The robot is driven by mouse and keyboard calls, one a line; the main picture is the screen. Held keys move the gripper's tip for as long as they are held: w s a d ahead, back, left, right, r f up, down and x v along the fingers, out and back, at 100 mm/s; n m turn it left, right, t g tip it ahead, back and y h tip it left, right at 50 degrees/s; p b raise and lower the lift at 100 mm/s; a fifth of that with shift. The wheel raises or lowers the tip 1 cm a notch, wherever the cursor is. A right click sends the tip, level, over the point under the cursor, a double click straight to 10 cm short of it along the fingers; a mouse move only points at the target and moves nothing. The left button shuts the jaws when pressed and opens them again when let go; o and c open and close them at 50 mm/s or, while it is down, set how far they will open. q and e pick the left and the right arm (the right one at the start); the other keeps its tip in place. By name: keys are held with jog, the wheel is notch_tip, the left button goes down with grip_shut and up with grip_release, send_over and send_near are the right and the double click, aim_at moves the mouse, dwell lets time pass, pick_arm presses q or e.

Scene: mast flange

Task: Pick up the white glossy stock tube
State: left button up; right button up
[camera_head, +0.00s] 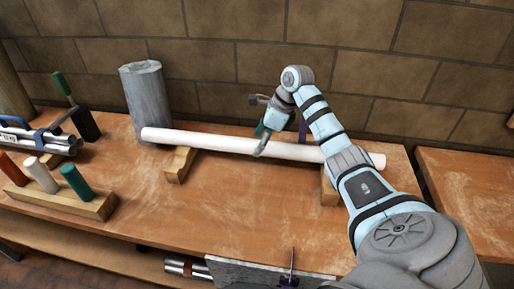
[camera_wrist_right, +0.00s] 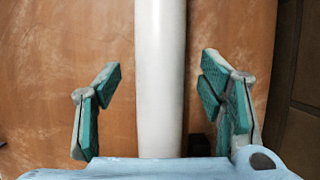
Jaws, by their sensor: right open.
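The white glossy stock tube (camera_head: 205,140) lies lengthwise across two wooden blocks on the workbench. In the right wrist view the tube (camera_wrist_right: 160,40) runs from the top edge down through the middle. My right gripper (camera_head: 263,137) is over the middle of the tube. In the wrist view its teal-padded fingers (camera_wrist_right: 158,85) are open, one on each side of the tube, with a gap to it on both sides. The right arm hides part of the tube near its right end. My left gripper is not in view.
A wooden block (camera_head: 180,164) supports the tube at left, another (camera_head: 329,188) at right. A grey cylinder (camera_head: 147,103) stands behind the tube's left end. A rack (camera_head: 85,206) with coloured pegs stands front left. The bench (camera_head: 225,215) is clear in front of the tube.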

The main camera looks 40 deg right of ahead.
jog(key=shift+x, duration=1.2)
grip_shut()
jog(key=shift+r, duration=0.1)
jog(key=shift+r, duration=0.15)
notch_tip(320, 180, up, 12)
jog(key=p, duration=0.3)
notch_tip(320, 180, up, 8)
jog(key=p, duration=0.8)
send_over(258, 141)
